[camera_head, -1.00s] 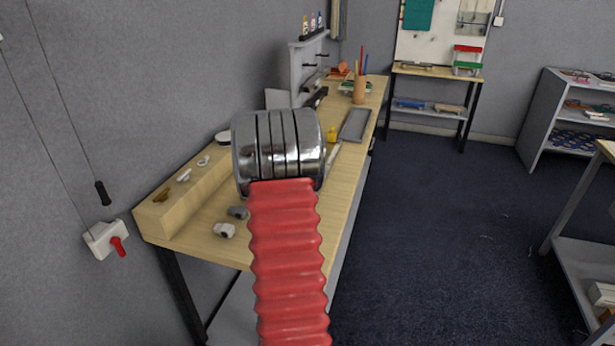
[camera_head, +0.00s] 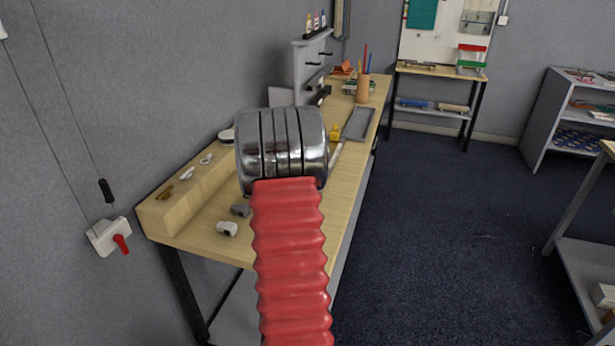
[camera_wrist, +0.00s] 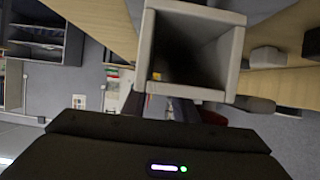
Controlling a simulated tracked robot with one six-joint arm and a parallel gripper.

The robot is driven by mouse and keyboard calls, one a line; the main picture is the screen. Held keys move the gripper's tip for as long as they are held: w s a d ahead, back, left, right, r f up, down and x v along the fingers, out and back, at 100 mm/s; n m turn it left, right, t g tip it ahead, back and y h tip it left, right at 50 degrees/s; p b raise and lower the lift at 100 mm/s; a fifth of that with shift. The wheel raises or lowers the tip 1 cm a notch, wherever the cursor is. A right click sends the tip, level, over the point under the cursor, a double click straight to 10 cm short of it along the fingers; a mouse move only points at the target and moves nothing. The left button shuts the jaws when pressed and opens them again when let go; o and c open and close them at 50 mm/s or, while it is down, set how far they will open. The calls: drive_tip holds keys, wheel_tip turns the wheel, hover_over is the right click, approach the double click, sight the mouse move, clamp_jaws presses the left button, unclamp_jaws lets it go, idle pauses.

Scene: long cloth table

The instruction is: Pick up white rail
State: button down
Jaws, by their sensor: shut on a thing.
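The white rail (camera_wrist: 238,62) is a hollow, square-section piece in pale grey-white, seen end-on at the top of the wrist view. Its dark open end faces the camera. My gripper (camera_wrist: 165,108) shows as a dark body below and behind it, shut on the rail. The fingertips are mostly hidden by the rail. In the head view my own metal and red arm parts hide the gripper, and I cannot make out the rail there for sure.
The long wooden table (camera_head: 215,243) runs away along the wall. Small white and grey fittings (camera_head: 227,228) lie at its near end, beside a raised wooden block (camera_head: 165,212). A grey tray (camera_head: 359,124), yellow bottle (camera_head: 334,132) and pencil cup (camera_head: 362,88) stand farther back.

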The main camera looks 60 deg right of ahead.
wheel_tip(320, 180, up, 10)
drive_tip(key=shift+f, duration=0.15)
